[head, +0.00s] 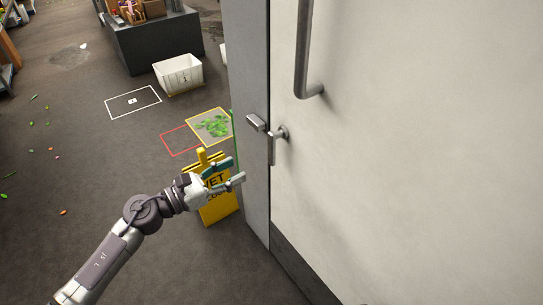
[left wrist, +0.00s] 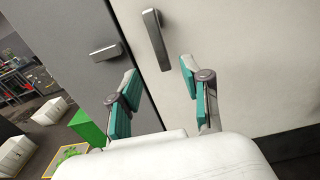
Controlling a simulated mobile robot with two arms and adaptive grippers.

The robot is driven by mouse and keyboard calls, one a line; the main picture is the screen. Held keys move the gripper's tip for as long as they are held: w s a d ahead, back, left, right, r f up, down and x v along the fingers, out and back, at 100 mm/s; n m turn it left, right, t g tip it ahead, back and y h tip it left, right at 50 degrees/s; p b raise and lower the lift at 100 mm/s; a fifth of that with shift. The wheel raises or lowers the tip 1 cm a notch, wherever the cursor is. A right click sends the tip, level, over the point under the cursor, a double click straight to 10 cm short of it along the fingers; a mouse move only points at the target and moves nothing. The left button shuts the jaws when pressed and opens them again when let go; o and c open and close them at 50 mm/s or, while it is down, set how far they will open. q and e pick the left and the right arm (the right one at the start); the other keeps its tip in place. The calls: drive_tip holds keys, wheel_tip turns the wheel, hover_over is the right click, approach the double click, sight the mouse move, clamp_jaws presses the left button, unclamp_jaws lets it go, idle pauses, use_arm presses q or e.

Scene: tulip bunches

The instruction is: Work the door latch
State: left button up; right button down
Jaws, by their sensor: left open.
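The door (head: 410,150) is a large pale panel on the right of the head view. Its latch lever (head: 272,148) hangs downward from a round pivot near the door's left edge. A small metal block (head: 256,123) sits on the grey frame (head: 254,190) beside it. My left gripper (head: 237,170) is open and empty, in front of and below left of the lever. In the left wrist view the lever (left wrist: 156,40) appears beyond the gap between the open fingers (left wrist: 159,78), apart from them, and the block (left wrist: 106,51) is to its left. My right gripper is not in view.
A bent metal pull bar (head: 304,55) is fixed higher on the door. A yellow wet-floor sign (head: 218,208) stands behind my left gripper. A white bin (head: 179,74) and a dark counter (head: 155,45) are farther back. Open floor lies to the left.

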sight(269, 152)
use_arm(q)
drive_tip(key=x, duration=1.1)
drive_tip(key=shift+w+d, duration=0.35)
drive_tip(key=shift+d, duration=0.1)
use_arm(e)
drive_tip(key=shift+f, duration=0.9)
use_arm(q)
clamp_jaws()
